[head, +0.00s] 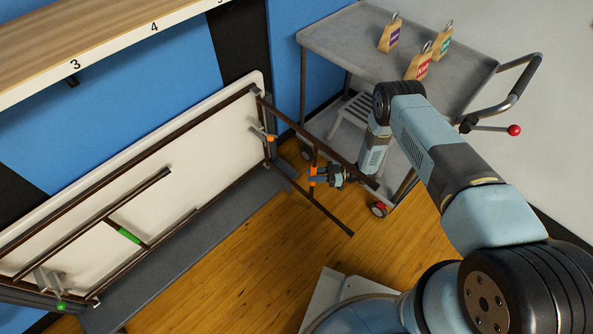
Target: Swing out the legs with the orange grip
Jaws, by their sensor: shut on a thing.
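A folding table (120,176) stands on its long edge, its pale underside facing me. Its right leg frame (285,120) stands out from the underside, reaching over the floor toward the cart. The orange grip (312,181) is on that frame's crossbar. My gripper (317,175) is shut on the orange grip, coming from the right; its fingers partly hide the grip. A small orange part (270,138) sits on a brace near that frame's hinge. The left leg frame, with a green grip (129,236), lies flat against the underside.
A grey cart (340,35) with a red-knobbed lever (513,130) stands close behind my gripper, bearing several tagged wooden blocks (420,64). A numbered wooden shelf (100,35) is at upper left. The table's lower edge rests by a grey ledge (190,235). Wooden floor (260,260) is clear in front.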

